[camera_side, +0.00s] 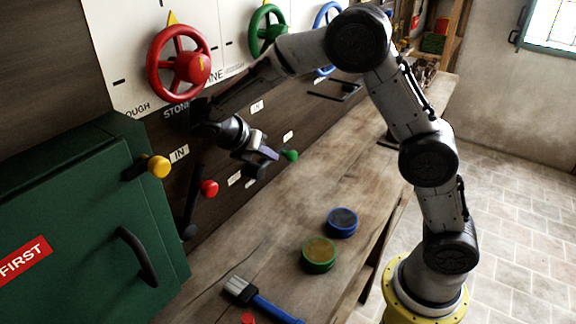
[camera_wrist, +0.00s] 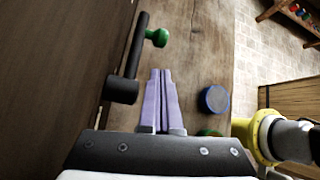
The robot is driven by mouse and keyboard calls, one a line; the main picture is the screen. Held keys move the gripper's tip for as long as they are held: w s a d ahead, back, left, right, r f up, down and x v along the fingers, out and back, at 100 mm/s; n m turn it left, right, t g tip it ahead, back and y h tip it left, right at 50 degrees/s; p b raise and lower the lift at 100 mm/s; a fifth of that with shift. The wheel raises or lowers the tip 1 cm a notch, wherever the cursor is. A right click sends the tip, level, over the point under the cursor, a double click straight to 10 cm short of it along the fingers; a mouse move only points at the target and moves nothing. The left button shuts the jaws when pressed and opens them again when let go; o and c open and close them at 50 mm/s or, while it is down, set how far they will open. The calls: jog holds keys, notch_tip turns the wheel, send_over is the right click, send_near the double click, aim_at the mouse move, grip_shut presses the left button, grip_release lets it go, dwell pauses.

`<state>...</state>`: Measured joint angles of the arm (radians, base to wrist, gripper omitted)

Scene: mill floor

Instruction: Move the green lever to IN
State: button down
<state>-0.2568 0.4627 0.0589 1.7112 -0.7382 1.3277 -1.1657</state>
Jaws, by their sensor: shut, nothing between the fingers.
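The green lever has a round green knob (camera_side: 290,155), seen just right of my gripper (camera_side: 272,153) in the side view. In the wrist view its green knob (camera_wrist: 157,37) sticks out from a dark lever arm (camera_wrist: 135,50), whose hub is lower left. My gripper is shut and empty. Its two pale purple fingers (camera_wrist: 161,74) lie together in the wrist view, right of the lever hub and below the knob, seemingly apart from the lever. In the side view my gripper hides most of the lever arm. Small white labels (camera_side: 288,137) are on the panel nearby, too small to read.
A red-knobbed lever (camera_side: 208,187) and a yellow knob (camera_side: 158,167) by an IN label (camera_side: 180,153) are left of my gripper. A green cabinet (camera_side: 80,220) stands at left. A blue tin (camera_side: 342,222), green tin (camera_side: 319,254) and brush (camera_side: 262,300) lie on the bench (camera_side: 270,235).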

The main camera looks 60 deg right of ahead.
jog(key=shift+d, duration=0.1)
jog(key=x, duration=1)
